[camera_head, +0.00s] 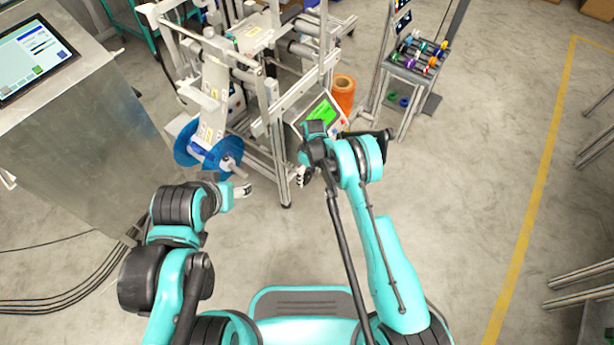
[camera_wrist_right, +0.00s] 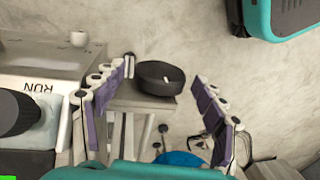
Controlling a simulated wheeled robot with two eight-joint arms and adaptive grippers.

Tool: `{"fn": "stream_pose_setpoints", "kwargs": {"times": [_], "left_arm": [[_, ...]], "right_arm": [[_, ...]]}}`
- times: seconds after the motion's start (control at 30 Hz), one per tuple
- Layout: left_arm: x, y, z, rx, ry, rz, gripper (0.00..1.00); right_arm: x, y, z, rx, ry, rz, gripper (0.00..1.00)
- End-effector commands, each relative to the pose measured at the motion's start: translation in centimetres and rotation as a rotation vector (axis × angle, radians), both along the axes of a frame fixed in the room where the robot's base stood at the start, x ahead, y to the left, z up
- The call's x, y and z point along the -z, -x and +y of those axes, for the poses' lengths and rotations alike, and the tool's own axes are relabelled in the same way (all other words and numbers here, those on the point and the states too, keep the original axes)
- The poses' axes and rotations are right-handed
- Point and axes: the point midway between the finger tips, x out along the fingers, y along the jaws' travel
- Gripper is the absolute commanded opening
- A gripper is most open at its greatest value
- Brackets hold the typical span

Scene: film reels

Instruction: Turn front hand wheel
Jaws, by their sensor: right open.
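A black round hand wheel (camera_wrist_right: 157,81) with a small knob shows in the right wrist view, beside a metal frame. My right gripper (camera_wrist_right: 164,75) is open, its two purple-padded fingers spread to either side of the wheel. The wheel lies near the fingertips; I cannot tell whether they touch it. In the head view my right gripper (camera_head: 303,177) is at the front of the machine, below the green screen, and I cannot make out the wheel there. My left gripper (camera_head: 243,191) hangs in front of the blue film reel (camera_head: 187,147); its finger opening is unclear.
The machine frame (camera_head: 285,185) stands close to both arms. The control panel (camera_head: 318,112) is just above my right gripper. A metal cabinet (camera_head: 75,140) stands at the left, and a rack with colored spools (camera_head: 417,65) stands back right.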

Motion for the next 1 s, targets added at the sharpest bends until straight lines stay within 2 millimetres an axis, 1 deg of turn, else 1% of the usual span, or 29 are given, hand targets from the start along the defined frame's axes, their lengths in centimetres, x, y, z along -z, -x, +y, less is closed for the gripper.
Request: {"fn": "stream_pose_setpoints", "kwargs": {"times": [0.03,0.07,0.1,0.17,0.2,0.23,0.27,0.47,0.67,1.0], "left_arm": [[-0.05,0.0,0.0,0.0,0.0,0.0,0.61],[-0.05,0.0,0.0,0.0,0.0,0.0,0.61],[-0.05,0.0,0.0,0.0,0.0,0.0,0.61],[-0.05,0.0,0.0,0.0,0.0,0.0,0.61],[-0.05,0.0,0.0,0.0,0.0,0.0,0.61],[-0.04,-0.01,0.0,0.0,0.0,0.0,0.61],[-0.04,-0.01,0.0,0.0,0.0,0.0,0.61],[-0.04,-0.01,0.0,0.0,0.0,0.0,0.61],[-0.03,0.0,0.0,0.0,0.0,0.0,0.61],[-0.03,0.0,0.0,0.0,0.0,0.0,0.61]], "right_arm": [[-0.05,0.0,0.0,0.0,0.0,0.0,0.71],[-0.06,0.0,0.0,0.0,0.0,0.0,0.69],[-0.06,0.0,0.0,0.0,0.0,0.0,0.58],[-0.06,-0.01,-0.01,0.0,0.0,0.0,0.42],[-0.06,-0.01,-0.01,0.0,0.0,0.0,0.32],[-0.06,-0.01,-0.01,0.0,0.0,0.0,0.24],[-0.06,-0.01,-0.01,0.0,0.0,0.0,0.21],[-0.07,0.01,0.02,0.0,0.003,-0.004,0.21],[-0.07,0.15,0.11,0.0,0.033,-0.046,0.21],[-0.05,0.61,0.51,-0.004,0.176,-0.245,0.21]]}}
